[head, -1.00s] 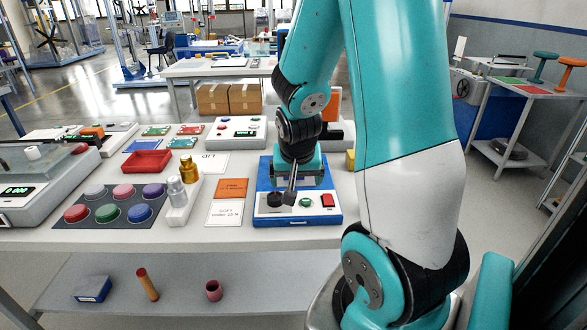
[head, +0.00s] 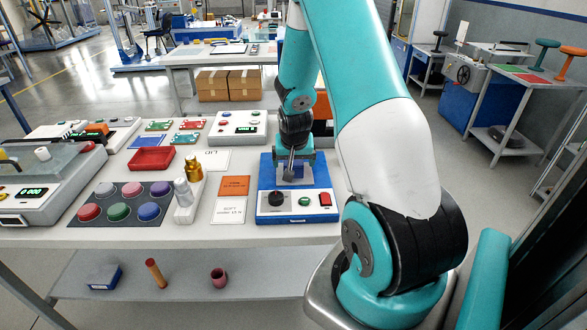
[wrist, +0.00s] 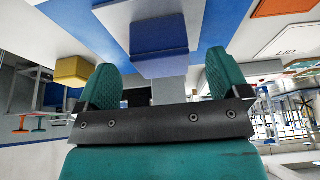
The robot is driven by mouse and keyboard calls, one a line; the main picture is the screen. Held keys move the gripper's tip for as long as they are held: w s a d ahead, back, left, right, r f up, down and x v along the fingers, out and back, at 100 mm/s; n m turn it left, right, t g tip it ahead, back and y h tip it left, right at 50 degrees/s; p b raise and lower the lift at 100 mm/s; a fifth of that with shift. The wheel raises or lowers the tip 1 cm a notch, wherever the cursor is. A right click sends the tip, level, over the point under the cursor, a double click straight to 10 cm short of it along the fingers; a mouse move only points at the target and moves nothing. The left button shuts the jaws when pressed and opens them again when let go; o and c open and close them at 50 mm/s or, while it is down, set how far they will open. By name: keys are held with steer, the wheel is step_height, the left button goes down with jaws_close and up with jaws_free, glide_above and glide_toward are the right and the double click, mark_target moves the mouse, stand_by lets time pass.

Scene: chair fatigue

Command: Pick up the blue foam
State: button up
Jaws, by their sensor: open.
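A small blue block (wrist: 158,38) shows in the wrist view, above and between the fingertips of my gripper (wrist: 165,78). In the head view the bluish block (head: 292,174) is on the blue-topped tester (head: 267,171), just under my gripper (head: 293,158). My gripper is open, with its two teal fingers apart and nothing clearly held. I cannot tell whether a finger touches the block. A round blue pad (head: 149,211) also lies on the dark mat (head: 102,212) to the left. I cannot tell from looks which of the two is foam.
The tester's front has a black knob (head: 276,198) and a red switch (head: 325,199). A red tray (head: 151,159) lies farther left. A yellow block (wrist: 74,71) shows in the wrist view.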

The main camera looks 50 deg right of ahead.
steer(key=shift+x, duration=1.4)
steer(key=c, duration=1.1)
steer(key=shift+r+b, duration=0.2)
steer(key=shift+b, duration=0.1)
